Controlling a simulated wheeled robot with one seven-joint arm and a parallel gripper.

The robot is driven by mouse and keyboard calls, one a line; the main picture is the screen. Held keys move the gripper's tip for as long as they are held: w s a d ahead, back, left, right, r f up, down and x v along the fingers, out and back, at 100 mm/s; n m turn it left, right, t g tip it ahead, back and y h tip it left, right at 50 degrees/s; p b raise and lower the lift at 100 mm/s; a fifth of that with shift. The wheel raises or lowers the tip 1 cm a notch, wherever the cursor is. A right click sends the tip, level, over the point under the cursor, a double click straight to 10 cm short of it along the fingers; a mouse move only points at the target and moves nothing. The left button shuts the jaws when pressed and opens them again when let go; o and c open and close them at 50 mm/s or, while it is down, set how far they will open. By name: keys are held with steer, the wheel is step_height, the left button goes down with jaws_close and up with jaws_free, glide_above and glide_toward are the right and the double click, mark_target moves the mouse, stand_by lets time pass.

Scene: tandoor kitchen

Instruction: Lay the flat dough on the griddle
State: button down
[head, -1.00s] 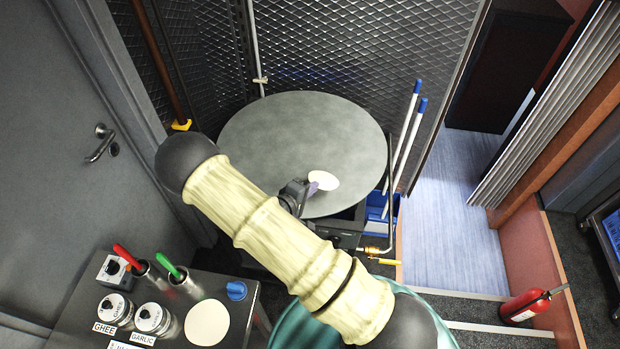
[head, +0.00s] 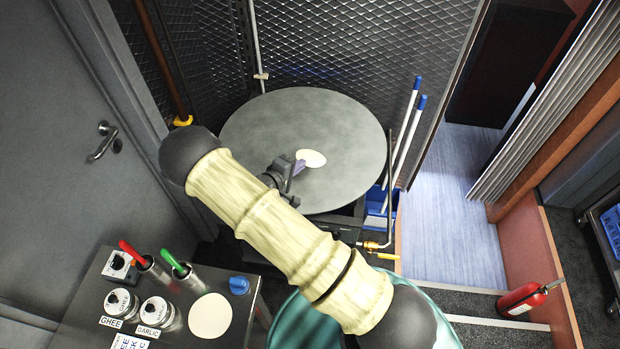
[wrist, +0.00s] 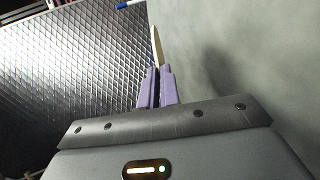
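A pale, flat dough (head: 312,158) is held by its edge in my gripper (head: 298,168), over the middle of the large round grey griddle (head: 340,115). In the wrist view the purple fingertips of my gripper (wrist: 156,84) are shut on the dough (wrist: 157,45), which shows edge-on as a thin strip. The griddle (wrist: 275,55) fills the right of that view, with a soft dark shadow on it and an apparent gap to the dough. A second pale round (head: 211,315) lies on the counter. My arm hides the griddle's lower left edge.
The counter (head: 190,265) at lower left holds ghee and garlic jars (head: 157,312) and red- and green-handled tools (head: 175,262). A gas pipe (head: 390,210) and blue-tipped poles (head: 411,130) stand right of the griddle. The griddle top is otherwise bare.

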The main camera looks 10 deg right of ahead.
steer(key=shift+f+b, duration=2.5)
steer(key=shift+f, duration=1.25)
steer(key=c, duration=1.8)
jaws_free()
steer(key=shift+p+v, duration=0.6)
steer(key=shift+v, duration=3.45)
steer(key=shift+d, duration=0.1)
steer(key=r+p, duration=0.1)
steer(key=r, duration=0.1)
steer(key=s+a+r+p, duration=0.1)
steer(key=r, duration=0.1)
steer(key=s+a+r+p, duration=0.1)
steer(key=r, duration=0.2)
